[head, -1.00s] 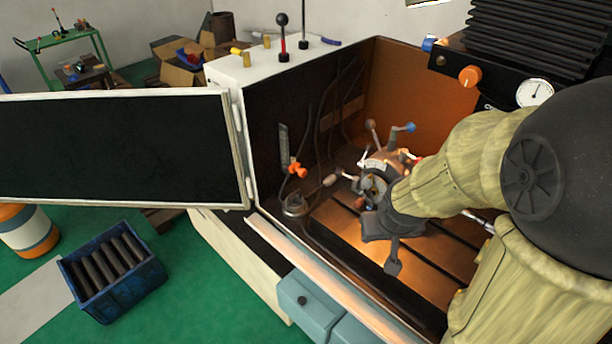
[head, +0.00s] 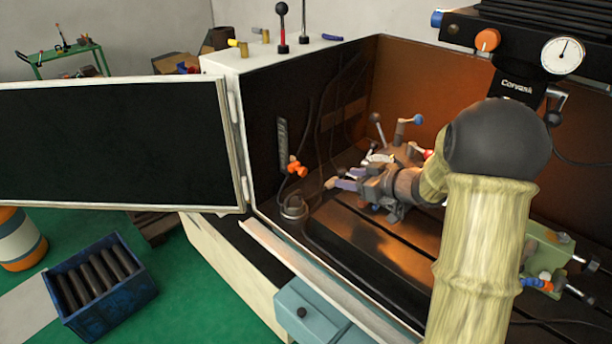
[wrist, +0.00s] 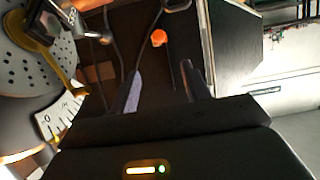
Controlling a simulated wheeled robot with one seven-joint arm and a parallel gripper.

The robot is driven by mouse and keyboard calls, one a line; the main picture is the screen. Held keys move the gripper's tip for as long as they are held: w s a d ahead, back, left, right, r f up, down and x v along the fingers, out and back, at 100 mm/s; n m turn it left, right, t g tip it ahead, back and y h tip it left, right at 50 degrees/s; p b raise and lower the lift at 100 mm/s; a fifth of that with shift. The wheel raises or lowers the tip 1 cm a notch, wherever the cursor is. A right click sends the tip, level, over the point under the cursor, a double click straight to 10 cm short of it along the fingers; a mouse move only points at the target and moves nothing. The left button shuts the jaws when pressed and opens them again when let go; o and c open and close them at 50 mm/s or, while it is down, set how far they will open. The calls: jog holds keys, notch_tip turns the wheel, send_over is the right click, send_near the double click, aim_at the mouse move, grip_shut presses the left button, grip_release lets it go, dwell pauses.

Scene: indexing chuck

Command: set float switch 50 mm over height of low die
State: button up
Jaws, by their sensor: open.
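An orange clamp-like piece (head: 297,168) sits beside a grey upright strip (head: 282,142) on the dark left inner wall; I cannot tell for sure that it is the float switch. A small round glassy cup (head: 293,207) stands below it. The orange piece also shows in the wrist view (wrist: 159,38), beyond and between my fingers. My gripper (head: 346,180) is open and empty, pointing left towards that wall, to the right of the orange piece and apart from it. In the wrist view my gripper (wrist: 160,88) has both fingers spread. I cannot make out a low die.
Dark hoses (head: 325,125) hang on the wall. A green vise (head: 550,250) is at right.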

aim_at(305, 171)
jog(key=shift+d, duration=0.1)
jog(key=x, duration=1.7)
jog(key=shift+w+f, duration=0.1)
jog(key=shift+w, duration=0.1)
grip_shut()
